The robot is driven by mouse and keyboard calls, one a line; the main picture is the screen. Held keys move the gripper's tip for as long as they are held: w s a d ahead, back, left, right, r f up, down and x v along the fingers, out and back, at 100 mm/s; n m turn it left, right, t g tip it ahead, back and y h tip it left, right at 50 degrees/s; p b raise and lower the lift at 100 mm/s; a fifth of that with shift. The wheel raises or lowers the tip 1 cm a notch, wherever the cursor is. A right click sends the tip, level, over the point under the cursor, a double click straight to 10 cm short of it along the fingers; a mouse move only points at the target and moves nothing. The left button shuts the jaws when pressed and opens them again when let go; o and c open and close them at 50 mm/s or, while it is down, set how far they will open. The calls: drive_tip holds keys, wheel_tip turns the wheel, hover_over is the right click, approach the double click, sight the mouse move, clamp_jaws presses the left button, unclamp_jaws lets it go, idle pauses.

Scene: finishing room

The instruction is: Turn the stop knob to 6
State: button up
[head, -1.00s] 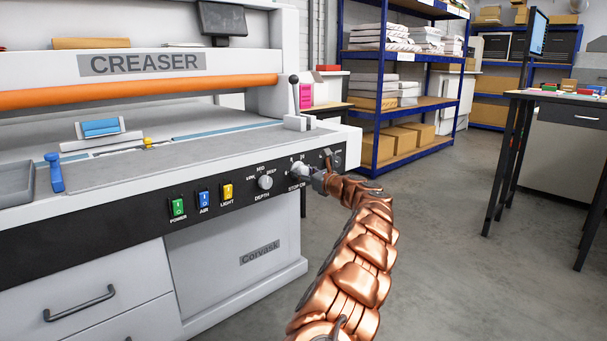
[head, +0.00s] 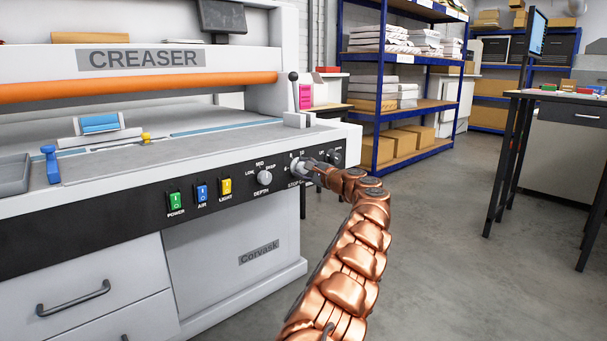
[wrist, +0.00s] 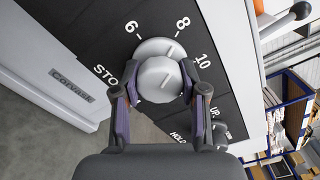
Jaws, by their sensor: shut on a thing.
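The stop knob (wrist: 159,80) is a round light-grey knob on the creaser's black control panel. In the wrist view the numbers 6, 8 and 10 show around it, with 6 at upper left and 8 at the top. A dark line on the knob points up and slightly right, about toward 8. My gripper (wrist: 160,88) is shut on the knob, one finger on each side. In the head view my gripper (head: 309,168) covers part of the knob and its scale.
The depth knob (head: 265,177) and the power, air and light switches (head: 201,191) sit left on the panel. An up/hold knob (wrist: 221,132) is close to my right finger in the wrist view. A ball-topped lever (head: 293,92) stands above the panel.

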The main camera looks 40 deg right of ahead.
drive_tip(key=n+b, duration=0.1)
drive_tip(key=n, duration=0.1)
drive_tip(key=n+b, duration=0.1)
drive_tip(key=n, duration=0.1)
drive_tip(key=n+b, duration=0.1)
drive_tip(key=n, duration=0.1)
drive_tip(key=shift+f+n+b, duration=0.25)
drive_tip(key=shift+n+b, duration=0.05)
drive_tip(key=shift+b, duration=0.05)
drive_tip(key=n+b, duration=0.2)
drive_tip(key=n, duration=0.1)
drive_tip(key=shift+n, duration=0.4)
drive_tip(key=shift+r+n+b, duration=0.2)
drive_tip(key=shift+n+b, duration=0.15)
drive_tip(key=shift+n, duration=0.45)
drive_tip(key=o, duration=1.2)
drive_tip(key=shift+r, duration=0.1)
drive_tip(key=shift+c, duration=0.2)
